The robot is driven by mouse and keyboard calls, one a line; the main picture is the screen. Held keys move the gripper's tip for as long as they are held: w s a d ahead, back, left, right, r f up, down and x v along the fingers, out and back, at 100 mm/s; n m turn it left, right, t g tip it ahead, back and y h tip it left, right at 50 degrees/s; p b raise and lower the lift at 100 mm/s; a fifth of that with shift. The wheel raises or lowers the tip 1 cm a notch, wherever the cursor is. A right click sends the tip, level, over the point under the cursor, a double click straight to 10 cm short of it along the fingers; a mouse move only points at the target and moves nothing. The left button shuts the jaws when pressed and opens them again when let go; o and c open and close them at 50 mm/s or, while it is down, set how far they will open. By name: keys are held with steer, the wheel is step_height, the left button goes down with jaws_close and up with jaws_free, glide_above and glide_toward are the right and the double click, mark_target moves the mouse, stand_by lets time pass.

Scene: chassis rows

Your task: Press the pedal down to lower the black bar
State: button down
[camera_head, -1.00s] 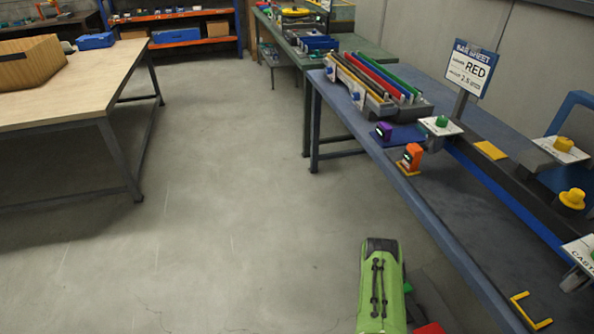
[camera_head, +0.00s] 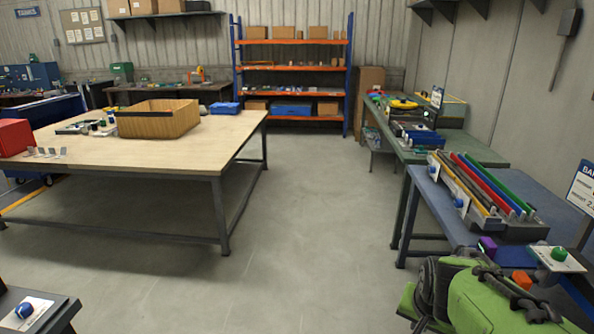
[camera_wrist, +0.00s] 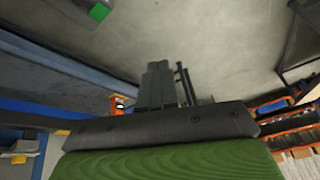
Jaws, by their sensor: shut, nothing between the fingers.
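I see no pedal that I can make out for sure. In the wrist view a small green block (camera_wrist: 99,11) with a dark surround shows at the top edge; I cannot tell what it is. I cannot make out the black bar in the current frames. My gripper (camera_wrist: 158,68) shows in the wrist view with its dark fingers together, empty, above the grey floor. In the head view my green arm fills the lower right, and the fingers are hidden.
A blue bench (camera_head: 428,190) on the right bears a rack of coloured bars (camera_head: 487,185), a purple block (camera_head: 487,246) and a green button (camera_head: 559,253). An orange block (camera_wrist: 117,104) is near the fingers in the wrist view. A wooden table (camera_head: 190,157) stands left. The floor between is clear.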

steer(key=s+a+r+n, duration=0.2)
steer(key=s+a, duration=0.1)
steer(key=s, duration=0.3)
steer(key=s+a+r+n+t+y+p, duration=0.1)
steer(key=s+a+r+n, duration=0.2)
steer(key=s+a, duration=0.1)
steer(key=s+a+r+n+y+p, duration=0.1)
steer(key=s+a+r+n, duration=0.1)
steer(key=s, duration=0.5)
steer(key=shift+s+a+r, duration=0.3)
steer(key=shift+a+r, duration=0.35)
steer(key=shift+a, duration=0.2)
